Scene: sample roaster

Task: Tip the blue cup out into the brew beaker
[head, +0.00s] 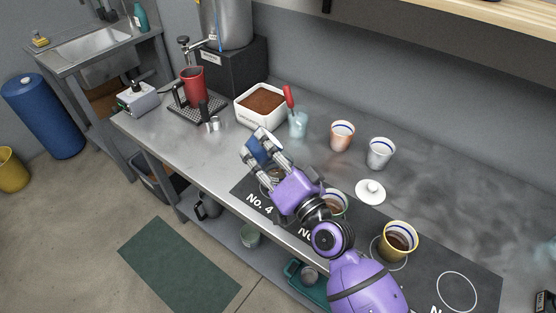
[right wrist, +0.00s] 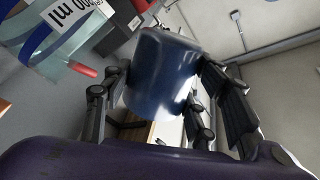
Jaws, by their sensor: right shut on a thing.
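The blue cup (head: 261,147) is held between the fingers of my right gripper (head: 258,148), tilted, above the bench near the No. 4 end of the dark mat. In the right wrist view the blue cup (right wrist: 160,72) fills the middle between the fingers; its inside is hidden. A clear bluish beaker (head: 298,125) with a red-handled tool in it stands just to the right of the cup, apart from it. In the wrist view a clear beaker (right wrist: 45,45) with an ml label shows close by at upper left. My left gripper is out of view.
A white tub (head: 243,117) of brown grounds stands behind the gripper. A yellow cup (head: 384,245) and another partly hidden cup stand on the mat (head: 440,268).

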